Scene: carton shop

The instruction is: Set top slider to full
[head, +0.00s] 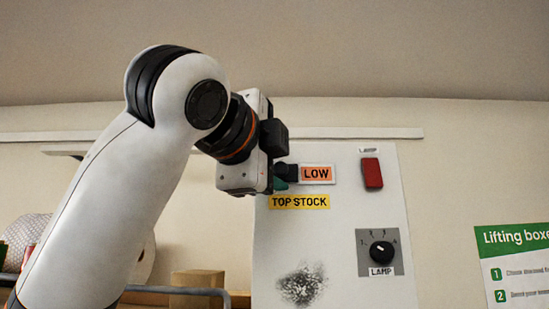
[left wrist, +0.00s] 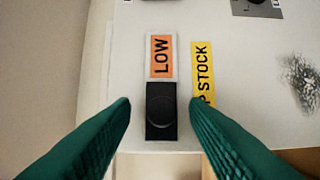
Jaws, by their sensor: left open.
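A light panel (head: 330,260) on the wall carries an orange LOW label (head: 317,174) in a white frame, above a yellow TOP STOCK label (head: 299,202). A black slider piece (left wrist: 161,125) sits against the LOW end in the left wrist view, with a round shape on its face. My left gripper (head: 283,178) is at the panel, just left of LOW in the head view. Its green fingers are open, one on each side of the black piece in the left wrist view, with a visible gap on both sides. The gripper partly hides the slider in the head view. My right gripper is not visible.
A red switch (head: 372,173) and a LAMP knob (head: 381,253) are at the panel's right. A dark smudge (head: 302,285) marks its lower part. A green poster (head: 514,240) hangs farther right. A carton (head: 197,282) stands low on the left, behind a rail.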

